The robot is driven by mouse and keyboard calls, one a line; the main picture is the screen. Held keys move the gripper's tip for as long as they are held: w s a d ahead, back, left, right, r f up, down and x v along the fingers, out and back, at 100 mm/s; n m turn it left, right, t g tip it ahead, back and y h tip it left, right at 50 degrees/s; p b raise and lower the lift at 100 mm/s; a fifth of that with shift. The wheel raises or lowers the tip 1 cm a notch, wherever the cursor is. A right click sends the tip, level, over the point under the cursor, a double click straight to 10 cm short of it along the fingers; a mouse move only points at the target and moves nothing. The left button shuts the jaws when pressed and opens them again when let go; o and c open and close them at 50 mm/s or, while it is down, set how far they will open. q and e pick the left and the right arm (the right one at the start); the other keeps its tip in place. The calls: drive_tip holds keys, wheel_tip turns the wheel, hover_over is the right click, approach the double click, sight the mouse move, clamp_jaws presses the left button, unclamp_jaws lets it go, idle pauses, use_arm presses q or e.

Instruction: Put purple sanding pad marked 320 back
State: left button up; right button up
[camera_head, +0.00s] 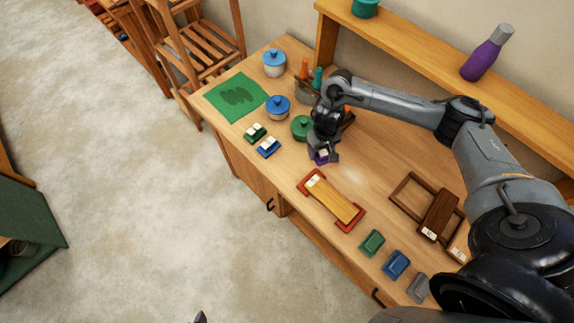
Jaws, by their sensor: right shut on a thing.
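My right gripper (324,147) points down over the middle of the workbench, shut on the purple sanding pad (321,157). The pad has a pale label on it, too small to read. The gripper covers part of the pad, and I cannot tell whether the pad touches the bench. A green pad (255,133) and a blue pad (268,147), each with a white label, lie to its left. A small dark tip at the bottom edge may be my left gripper (200,317); its jaws cannot be made out.
A yellow-and-red wooden piece (335,199) lies in front of the gripper. Green (372,243), blue (396,265) and grey (419,288) blocks line the front right edge. A green lidded pot (302,127) stands close left of the gripper. A wooden frame (408,190) lies right.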

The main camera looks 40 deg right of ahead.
drive_tip(key=b, duration=0.3)
hover_over(287, 167)
wheel_tip(287, 167, down, 7)
drive_tip(key=shift+r, duration=0.2)
drive_tip(key=shift+f, duration=2)
drive_tip(key=shift+f, duration=0.15)
drive_tip(key=o, duration=1)
